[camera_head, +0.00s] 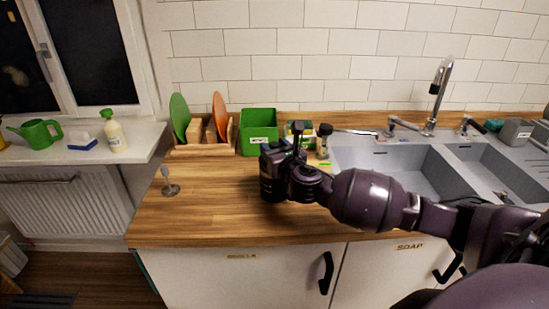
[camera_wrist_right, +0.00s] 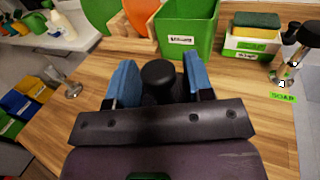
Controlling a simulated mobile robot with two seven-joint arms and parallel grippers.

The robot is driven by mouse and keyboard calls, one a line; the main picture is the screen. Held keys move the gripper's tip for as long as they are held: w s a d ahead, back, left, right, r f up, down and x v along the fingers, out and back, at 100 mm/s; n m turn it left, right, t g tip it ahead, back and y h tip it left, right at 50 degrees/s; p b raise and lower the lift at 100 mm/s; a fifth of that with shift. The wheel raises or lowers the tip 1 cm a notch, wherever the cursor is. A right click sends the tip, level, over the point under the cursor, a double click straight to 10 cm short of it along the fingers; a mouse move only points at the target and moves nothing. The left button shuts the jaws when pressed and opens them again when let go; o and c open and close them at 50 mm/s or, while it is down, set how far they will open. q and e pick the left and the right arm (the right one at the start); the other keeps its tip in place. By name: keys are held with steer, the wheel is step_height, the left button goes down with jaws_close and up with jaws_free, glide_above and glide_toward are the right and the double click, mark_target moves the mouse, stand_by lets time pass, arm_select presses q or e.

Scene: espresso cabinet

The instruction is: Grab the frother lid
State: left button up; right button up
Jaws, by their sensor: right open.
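A black round-topped knob (camera_wrist_right: 157,73), which looks like the frother lid's, shows in the right wrist view. It stands between the two blue fingers of my right gripper (camera_wrist_right: 160,82). The fingers are apart, one on each side of it, and I cannot tell whether either touches it. What lies below the knob is mostly hidden by the gripper's body. In the head view my right gripper (camera_head: 275,165) is over the wooden counter, where its dark shape merges with the dark thing at its fingers. My left gripper is not in view.
Behind stand a wooden rack (camera_head: 202,149) with green and orange plates, a green bin (camera_head: 257,120) and a box with a sponge. A small metal stemmed object (camera_head: 170,188) stands at left. The sink (camera_head: 400,160) is at right. Counter between is clear.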

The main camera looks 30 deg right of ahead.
steer(key=c, duration=0.6)
steer(key=shift+c, duration=0.7)
steer(key=shift+r, duration=0.1)
